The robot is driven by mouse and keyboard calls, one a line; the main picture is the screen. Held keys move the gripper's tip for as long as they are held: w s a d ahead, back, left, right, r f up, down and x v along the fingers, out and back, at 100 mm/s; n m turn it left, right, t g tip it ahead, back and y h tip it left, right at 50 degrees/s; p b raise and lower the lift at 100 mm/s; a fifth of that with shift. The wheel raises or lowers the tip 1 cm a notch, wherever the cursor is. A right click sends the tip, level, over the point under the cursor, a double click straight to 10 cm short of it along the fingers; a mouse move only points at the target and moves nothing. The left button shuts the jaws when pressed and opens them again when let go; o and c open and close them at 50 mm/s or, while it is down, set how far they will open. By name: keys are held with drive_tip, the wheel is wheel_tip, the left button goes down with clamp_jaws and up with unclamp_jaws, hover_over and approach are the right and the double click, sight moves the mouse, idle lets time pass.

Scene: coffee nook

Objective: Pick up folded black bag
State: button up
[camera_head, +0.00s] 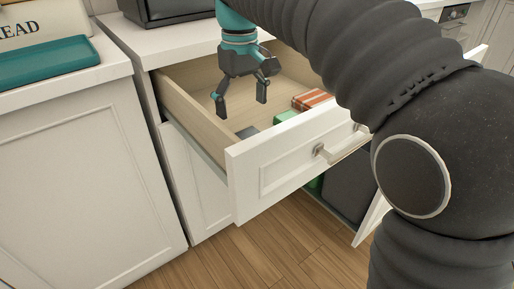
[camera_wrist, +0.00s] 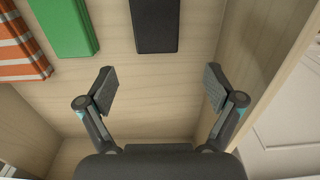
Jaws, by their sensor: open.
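The folded black bag (camera_wrist: 156,26) is a dark flat block lying on the drawer floor, at the top middle of the wrist view. In the head view only a small dark part of it (camera_head: 247,131) shows above the drawer front. My gripper (camera_wrist: 160,90) is open and empty, pointing down into the drawer. The bag lies ahead of the fingertips, in line with the gap between them, and is not touching them.
A green block (camera_wrist: 64,26) lies left of the bag, and an orange striped cloth (camera_wrist: 20,52) lies beyond it. The drawer's side wall (camera_head: 192,115) is close to my gripper. The drawer front has a handle (camera_head: 343,146). An open compartment (camera_head: 345,185) is below.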

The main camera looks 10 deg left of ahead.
sight(244, 131)
drive_tip(key=shift+w+f+b, duration=0.2)
drive_tip(key=shift+f+b, duration=0.2)
drive_tip(key=shift+f, duration=2.95)
drive_tip(key=c, duration=1.1)
